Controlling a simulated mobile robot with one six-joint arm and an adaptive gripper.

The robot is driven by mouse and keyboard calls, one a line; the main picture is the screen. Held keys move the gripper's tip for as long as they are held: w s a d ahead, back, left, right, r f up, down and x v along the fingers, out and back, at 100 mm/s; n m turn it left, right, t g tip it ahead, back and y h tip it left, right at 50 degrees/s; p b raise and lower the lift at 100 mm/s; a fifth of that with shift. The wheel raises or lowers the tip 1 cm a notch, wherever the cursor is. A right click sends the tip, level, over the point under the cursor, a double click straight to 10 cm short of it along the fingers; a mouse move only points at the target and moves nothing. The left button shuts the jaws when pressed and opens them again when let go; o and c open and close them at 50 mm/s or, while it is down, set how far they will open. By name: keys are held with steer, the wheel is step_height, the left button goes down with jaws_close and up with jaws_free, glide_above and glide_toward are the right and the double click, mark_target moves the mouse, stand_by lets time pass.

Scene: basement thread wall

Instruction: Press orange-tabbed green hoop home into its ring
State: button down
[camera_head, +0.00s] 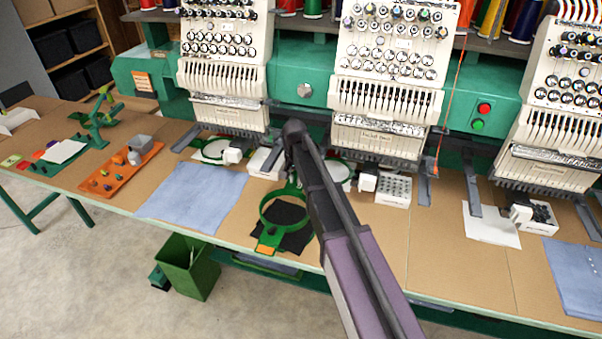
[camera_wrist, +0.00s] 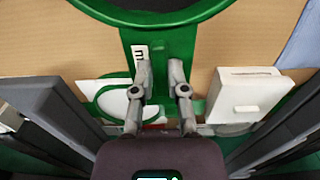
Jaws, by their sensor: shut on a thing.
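The green hoop (camera_head: 264,212) with an orange tab (camera_head: 266,249) on its near side is over a black cloth (camera_head: 297,238) at the table's front edge. My gripper (camera_wrist: 158,72) is shut on the hoop's green bracket, which carries a white label (camera_wrist: 139,52). The hoop's rim (camera_wrist: 145,21) curves across the top of the wrist view.
A white box (camera_head: 265,162) and another hoop with white fabric (camera_head: 340,172) sit behind, under the embroidery machines (camera_head: 385,110). Blue denim (camera_head: 193,190) lies to the left. An orange tray (camera_head: 120,172) is farther left. A green bin (camera_head: 187,267) stands on the floor.

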steer(key=shift+w+d, duration=0.1)
steer(key=shift+d, duration=0.05)
steer(key=shift+f, duration=0.15)
steer(key=shift+d+f+b, duration=0.15)
steer(key=shift+f+b, duration=0.25)
steer(key=shift+b, duration=0.1)
steer(key=shift+f+b, duration=2.15)
steer(key=shift+b, duration=0.05)
steer(key=shift+f, duration=0.1)
steer(key=shift+f+b, duration=0.95)
steer(key=shift+b, duration=0.1)
stand_by(1.8)
stand_by(0.3)
steer(key=c, duration=0.6)
jaws_free()
